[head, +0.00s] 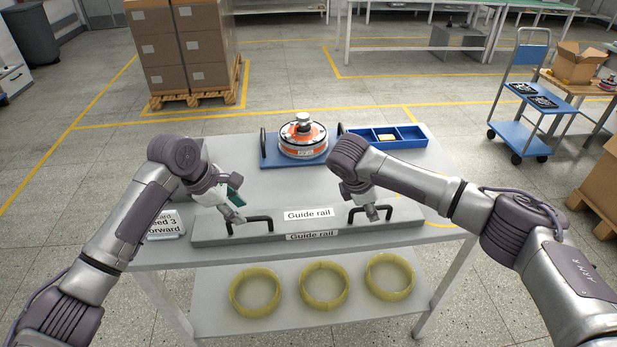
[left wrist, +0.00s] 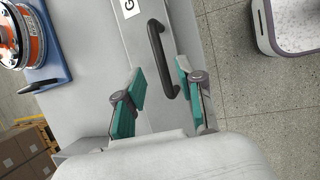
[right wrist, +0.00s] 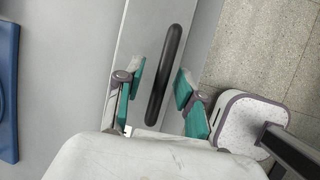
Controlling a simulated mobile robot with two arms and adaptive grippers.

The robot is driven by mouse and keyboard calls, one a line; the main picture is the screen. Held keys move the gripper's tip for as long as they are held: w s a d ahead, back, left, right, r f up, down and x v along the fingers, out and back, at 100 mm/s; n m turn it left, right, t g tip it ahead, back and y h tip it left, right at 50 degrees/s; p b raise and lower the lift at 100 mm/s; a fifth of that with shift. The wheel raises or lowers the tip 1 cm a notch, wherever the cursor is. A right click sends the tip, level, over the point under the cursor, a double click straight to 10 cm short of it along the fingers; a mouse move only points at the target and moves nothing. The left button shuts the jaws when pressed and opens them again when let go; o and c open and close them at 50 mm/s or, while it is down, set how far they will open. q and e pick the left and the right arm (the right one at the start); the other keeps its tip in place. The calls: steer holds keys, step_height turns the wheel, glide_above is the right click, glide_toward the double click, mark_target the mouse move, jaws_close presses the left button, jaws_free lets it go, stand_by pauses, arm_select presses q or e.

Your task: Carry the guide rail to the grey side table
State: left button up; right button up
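The guide rail (head: 335,216) is a long grey bar with two black handles and white labels. It lies flat along the front edge of the light grey table (head: 225,163). My left gripper (head: 238,214) is open at the rail's left handle (left wrist: 157,55), with its fingertips on either side of the handle's near end. My right gripper (head: 373,212) is open around the right handle (right wrist: 170,65), one finger on each side and gaps showing. I cannot tell which table in view, if any, is the grey side table.
An orange and black hub motor (head: 302,140) sits on a blue plate behind the rail. A blue divided tray (head: 410,137) is at the back right. Several yellow rings lie on the lower shelf (head: 215,322). A blue trolley (head: 530,115) and stacked cartons (head: 185,50) stand beyond.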

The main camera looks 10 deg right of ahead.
steer(key=shift+r, duration=0.15)
arm_select(q)
steer(key=v, duration=0.7)
arm_select(e)
steer(key=v, duration=1.1)
steer(key=shift+a+r, duration=0.15)
steer(key=shift+r, duration=0.2)
arm_select(q)
steer(key=shift+r, duration=0.15)
